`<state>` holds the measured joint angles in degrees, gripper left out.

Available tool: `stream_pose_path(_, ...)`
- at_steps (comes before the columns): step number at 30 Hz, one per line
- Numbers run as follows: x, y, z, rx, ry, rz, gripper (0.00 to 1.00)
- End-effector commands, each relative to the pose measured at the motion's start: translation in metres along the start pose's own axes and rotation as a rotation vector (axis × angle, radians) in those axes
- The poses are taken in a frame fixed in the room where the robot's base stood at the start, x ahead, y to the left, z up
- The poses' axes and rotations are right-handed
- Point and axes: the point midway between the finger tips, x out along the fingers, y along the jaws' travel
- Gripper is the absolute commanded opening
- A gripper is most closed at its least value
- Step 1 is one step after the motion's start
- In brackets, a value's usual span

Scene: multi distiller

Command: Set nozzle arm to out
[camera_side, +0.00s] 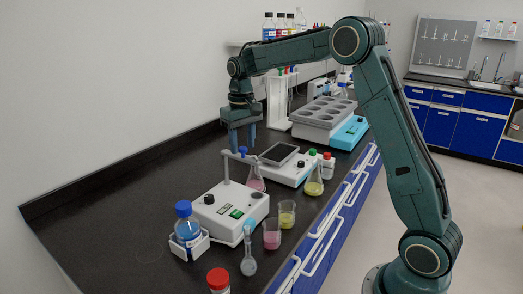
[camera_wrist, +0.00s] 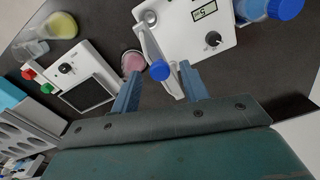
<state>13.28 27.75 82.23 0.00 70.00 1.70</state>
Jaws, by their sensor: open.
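The white stirrer-like device (camera_side: 229,211) stands on the black bench with an upright post. A thin nozzle arm (camera_side: 238,156) reaches from the post top toward the back right, with a blue knob (camera_side: 243,150) on it. In the wrist view the nozzle arm (camera_wrist: 154,45) runs from the device to the blue knob (camera_wrist: 160,71). My gripper (camera_wrist: 160,73) is open, pointing down, and its two fingers appear on either side of the knob. In the side view my gripper (camera_side: 242,149) is right at the knob. I cannot tell whether a finger touches it.
A pink flask (camera_side: 255,181) stands close behind the nozzle arm. A scale-like device (camera_side: 287,167) and a yellow flask (camera_side: 314,185) are to the right. A blue-capped bottle (camera_side: 187,224) sits at the left, and beakers (camera_side: 287,215) stand in front.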

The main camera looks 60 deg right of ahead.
Motion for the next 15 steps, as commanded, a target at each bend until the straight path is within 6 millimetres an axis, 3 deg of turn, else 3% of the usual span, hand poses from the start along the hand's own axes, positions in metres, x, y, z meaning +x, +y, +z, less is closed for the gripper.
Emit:
stream_pose_path(8, 0.0012, 0.0000, 0.0000, 0.000, 0.000, 0.000, 0.45)
stream_pose_path(15, 0.0010, 0.0000, 0.0000, 0.000, 0.000, 0.000, 0.00)
